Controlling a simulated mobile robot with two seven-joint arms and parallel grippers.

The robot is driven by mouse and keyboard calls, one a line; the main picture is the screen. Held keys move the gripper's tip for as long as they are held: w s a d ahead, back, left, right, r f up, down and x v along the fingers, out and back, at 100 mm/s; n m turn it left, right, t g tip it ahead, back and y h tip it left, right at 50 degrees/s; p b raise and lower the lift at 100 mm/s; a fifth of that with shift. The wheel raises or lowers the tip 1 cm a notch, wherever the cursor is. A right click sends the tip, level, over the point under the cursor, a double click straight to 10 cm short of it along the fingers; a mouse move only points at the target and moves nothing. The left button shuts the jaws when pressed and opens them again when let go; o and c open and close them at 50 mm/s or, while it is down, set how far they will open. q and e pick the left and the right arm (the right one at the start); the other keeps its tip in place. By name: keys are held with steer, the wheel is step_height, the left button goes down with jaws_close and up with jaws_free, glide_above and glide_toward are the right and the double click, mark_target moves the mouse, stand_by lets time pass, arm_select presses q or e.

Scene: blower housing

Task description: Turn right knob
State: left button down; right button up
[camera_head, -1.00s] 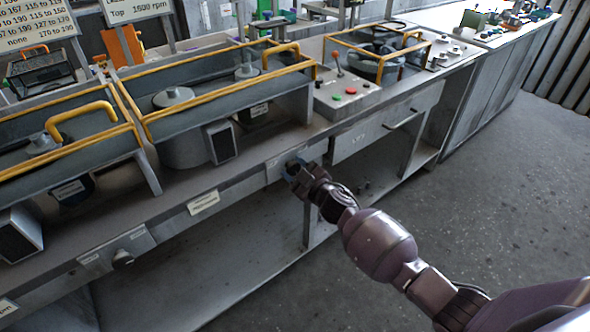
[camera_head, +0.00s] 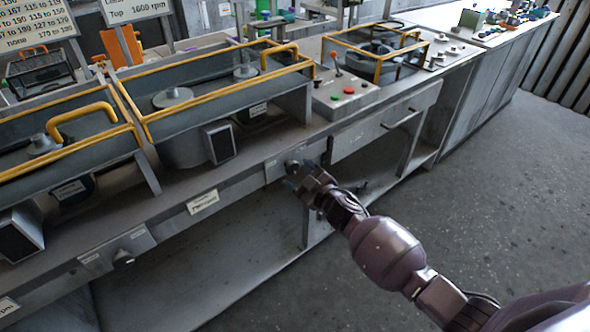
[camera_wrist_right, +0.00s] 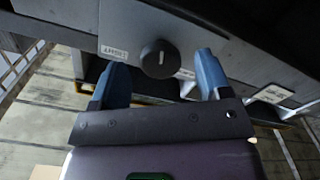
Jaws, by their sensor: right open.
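The right knob (camera_head: 291,164) is a dark round knob on a light plate on the bench's front edge, beside my right gripper. In the right wrist view the knob (camera_wrist_right: 158,58) has a pale mark pointing up and stands between the two blue fingers, a little beyond their tips. My right gripper (camera_head: 297,180) is open and empty just in front of the panel, with the knob clear of it in the head view. The fingers of the right gripper (camera_wrist_right: 160,70) are wide apart. My left gripper is not in view.
Another knob (camera_head: 123,257) is on the front edge at left. Yellow-railed housings (camera_head: 200,92) and a control box (camera_head: 345,92) with a red-tipped lever stand on the bench. A drawer (camera_head: 385,122) is right of my gripper. The floor (camera_head: 500,190) at right is clear.

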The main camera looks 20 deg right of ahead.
steer(key=v, duration=0.8)
steer(key=shift+p, duration=0.4)
steer(key=shift+d, duration=0.1)
steer(key=s+d+f+m+g+h, duration=0.1)
steer(key=s+f+m+g+h, duration=0.2)
steer(key=s, duration=1.1)
steer(key=s+d+f+m+g+h, duration=0.2)
steer(key=s+f+m, duration=0.4)
steer(key=s, duration=0.8)
steer(key=shift+f+g+h, duration=0.35)
steer(key=shift+g+h, duration=0.15)
steer(key=shift+h, duration=0.1)
steer(key=shift+s+d, duration=0.15)
stand_by(0.4)
